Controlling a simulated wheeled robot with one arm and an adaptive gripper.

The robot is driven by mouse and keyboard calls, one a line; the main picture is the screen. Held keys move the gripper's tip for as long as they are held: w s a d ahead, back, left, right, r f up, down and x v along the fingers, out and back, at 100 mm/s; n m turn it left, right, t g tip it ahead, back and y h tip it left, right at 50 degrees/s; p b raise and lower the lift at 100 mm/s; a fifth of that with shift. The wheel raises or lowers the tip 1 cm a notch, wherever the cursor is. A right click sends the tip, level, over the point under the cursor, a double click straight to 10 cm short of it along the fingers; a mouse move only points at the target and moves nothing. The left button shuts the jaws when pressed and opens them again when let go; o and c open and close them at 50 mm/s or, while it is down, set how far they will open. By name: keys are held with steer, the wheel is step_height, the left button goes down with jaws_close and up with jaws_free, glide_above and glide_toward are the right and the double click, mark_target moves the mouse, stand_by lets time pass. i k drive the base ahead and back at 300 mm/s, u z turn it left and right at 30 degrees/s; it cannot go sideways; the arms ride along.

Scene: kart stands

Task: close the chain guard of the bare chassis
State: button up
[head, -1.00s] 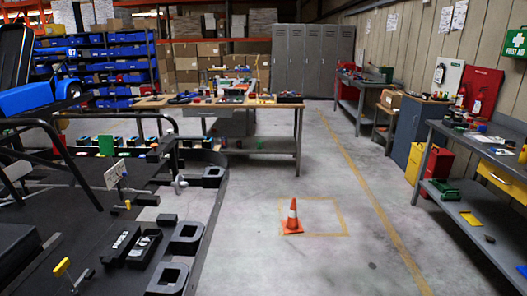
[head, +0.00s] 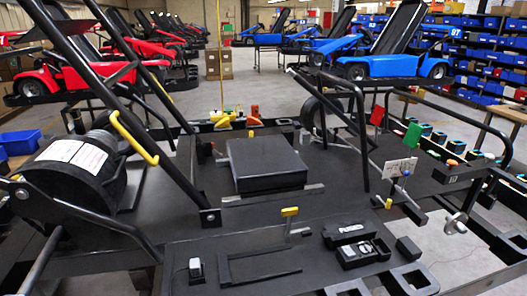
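The bare chassis (head: 180,225) fills the foreground, a flat black floor with tubes around it. No part is plainly readable as the chain guard. A curved yellow handle (head: 133,140) shows at the left, next to slanted black bars. Below it is a black drum-like unit (head: 78,168) with a white label. A flat black box (head: 265,160) lies near the middle of the floor. A small yellow-topped lever (head: 290,212) stands in front of it. Whether the guard is open or shut cannot be told. My gripper is not in view.
Red karts (head: 75,75) stand behind at the left, and blue karts (head: 390,62) behind at the right. Blue bins (head: 490,60) fill shelves at the far right.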

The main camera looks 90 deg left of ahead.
mark_target(83, 170)
steer(key=u, duration=4.05)
steer(key=i, duration=0.45)
steer(key=k, duration=1.25)
steer(key=u, duration=0.7)
steer(key=i, duration=0.95)
steer(key=z, duration=0.2)
